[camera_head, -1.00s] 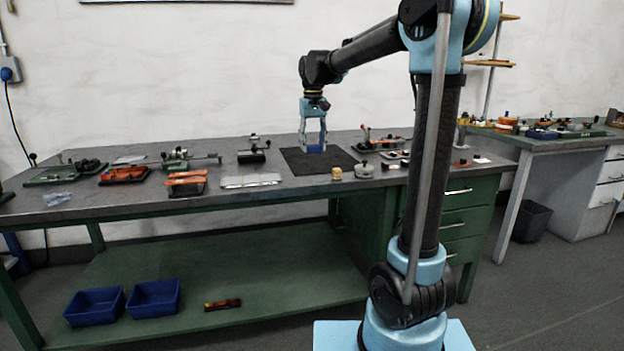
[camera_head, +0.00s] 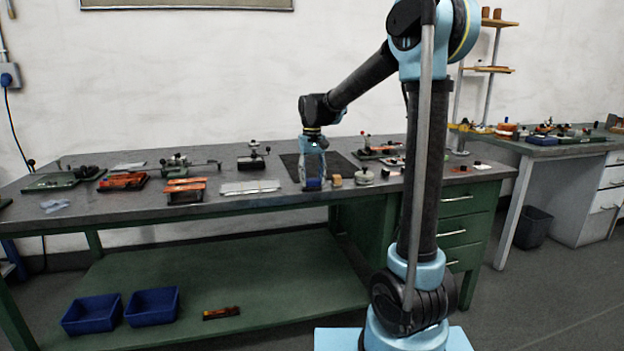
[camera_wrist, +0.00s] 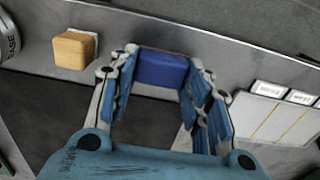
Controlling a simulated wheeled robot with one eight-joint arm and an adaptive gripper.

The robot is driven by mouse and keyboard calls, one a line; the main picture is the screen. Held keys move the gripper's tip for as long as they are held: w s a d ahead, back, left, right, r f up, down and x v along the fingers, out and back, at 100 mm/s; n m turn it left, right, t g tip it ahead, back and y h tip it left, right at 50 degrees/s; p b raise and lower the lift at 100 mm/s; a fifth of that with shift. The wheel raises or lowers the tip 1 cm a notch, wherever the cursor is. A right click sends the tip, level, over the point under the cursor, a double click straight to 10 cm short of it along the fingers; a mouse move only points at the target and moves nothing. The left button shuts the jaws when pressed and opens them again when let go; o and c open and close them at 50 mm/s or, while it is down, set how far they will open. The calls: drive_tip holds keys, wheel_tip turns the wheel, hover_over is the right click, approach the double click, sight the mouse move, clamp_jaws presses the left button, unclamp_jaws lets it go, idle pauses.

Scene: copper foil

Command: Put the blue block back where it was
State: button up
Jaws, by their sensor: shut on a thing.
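The blue block (camera_head: 313,184) is between the fingertips of my gripper (camera_head: 312,181) near the front edge of the workbench. In the wrist view the blue block (camera_wrist: 162,70) sits between both fingers of my gripper (camera_wrist: 160,78), which are shut on it. It is over or on the grey bench top in front of the dark mat (camera_wrist: 150,122); I cannot tell whether it touches the surface. A wooden block (camera_wrist: 74,50) lies on a pale square to its left in the wrist view; in the head view this wooden block (camera_head: 336,181) is just right of my gripper.
A round pale tin (camera_head: 364,177) stands right of the wooden block. Pale labelled plates (camera_head: 250,187) lie left of my gripper. Orange tools (camera_head: 186,190) and clamps are further left. The bench's front edge is close to the blue block.

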sight(313, 179)
drive_tip(key=o, duration=1.1)
wheel_tip(313, 179, up, 12)
drive_tip(key=s+d+f+m+t, duration=0.1)
drive_tip(key=s+d+f, duration=0.3)
drive_tip(key=s+d, duration=0.35)
drive_tip(key=s+d+f, duration=0.4)
drive_tip(key=s+d, duration=0.3)
drive_tip(key=s, duration=0.2)
drive_tip(key=s+d+f+m, duration=0.1)
drive_tip(key=s+d+f, duration=0.2)
drive_tip(key=s+f, duration=0.5)
drive_tip(key=s+d+f+m+t, duration=0.1)
drive_tip(key=s+d+f, duration=0.3)
drive_tip(key=s+f, duration=0.4)
drive_tip(key=shift+f, duration=0.35)
